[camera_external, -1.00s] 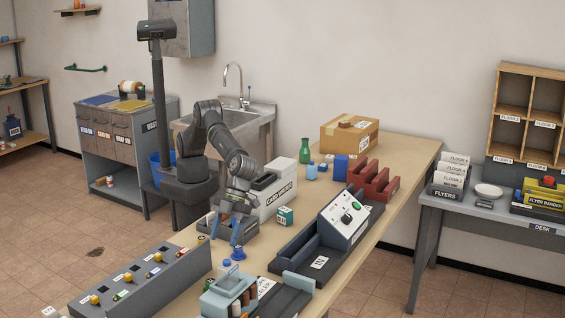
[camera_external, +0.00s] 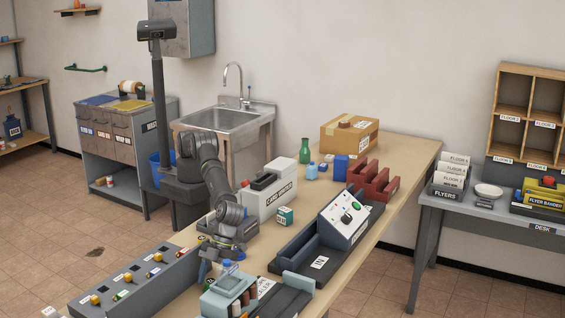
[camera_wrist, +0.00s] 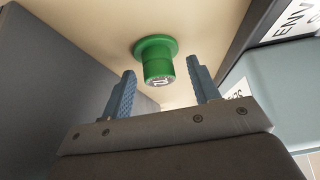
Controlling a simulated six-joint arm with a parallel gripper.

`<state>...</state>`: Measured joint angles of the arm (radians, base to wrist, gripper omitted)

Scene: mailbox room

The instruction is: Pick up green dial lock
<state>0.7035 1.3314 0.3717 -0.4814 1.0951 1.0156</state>
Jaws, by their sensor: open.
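The green dial lock (camera_wrist: 156,58) has a wide round flange and a narrower cylinder with a pale marked face. It is on the beige tabletop in the wrist view. My gripper (camera_wrist: 160,70) is open, with one blue finger to each side of the lock's cylinder in the picture; I see no contact. In the external view my gripper (camera_external: 215,270) points down low over the table, between the grey button panel and the light blue holder.
A grey panel with coloured buttons (camera_external: 140,281) stands left of my gripper. A light blue holder (camera_external: 222,300) is close in front. A blue round item (camera_external: 229,266) is beside my fingers.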

